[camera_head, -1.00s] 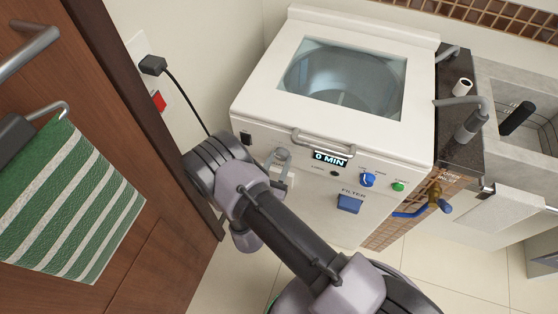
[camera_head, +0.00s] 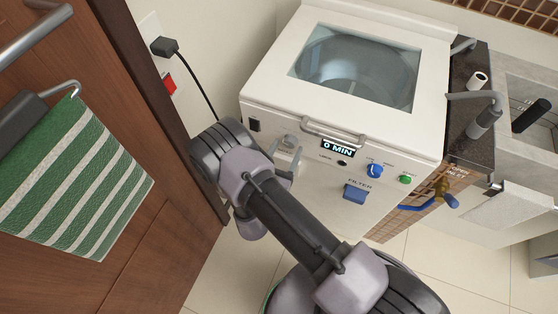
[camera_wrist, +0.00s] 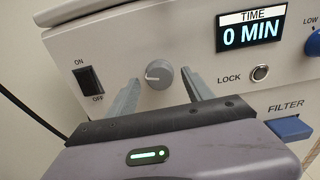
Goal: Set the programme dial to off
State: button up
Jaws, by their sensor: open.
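A grey round dial (camera_wrist: 158,70) sits on the white washing machine front, between the ON/OFF switch and the time display; its white mark points to the left. It also shows small in the head view (camera_head: 289,141). No label beside it is readable. My gripper (camera_wrist: 159,80) is open, with one finger on each side of the grey dial; whether they touch it I cannot tell. A blue dial (camera_head: 375,170) sits further right, partly cut off at the wrist view's right edge (camera_wrist: 313,43), by the word LOW. Which one is the programme dial is not readable.
The black ON/OFF switch (camera_wrist: 91,79) is left of the dial. The display (camera_wrist: 252,31) reads 0 MIN, above a LOCK button (camera_wrist: 259,72). A blue filter handle (camera_head: 355,193) and green button (camera_head: 405,179) are right. A handle (camera_head: 333,132) juts out above. A wooden door (camera_head: 150,230) stands close left.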

jog(key=p+v, duration=0.3)
jog(key=v, duration=1.3)
jog(key=shift+s, duration=0.4)
jog(key=shift+a, duration=0.1)
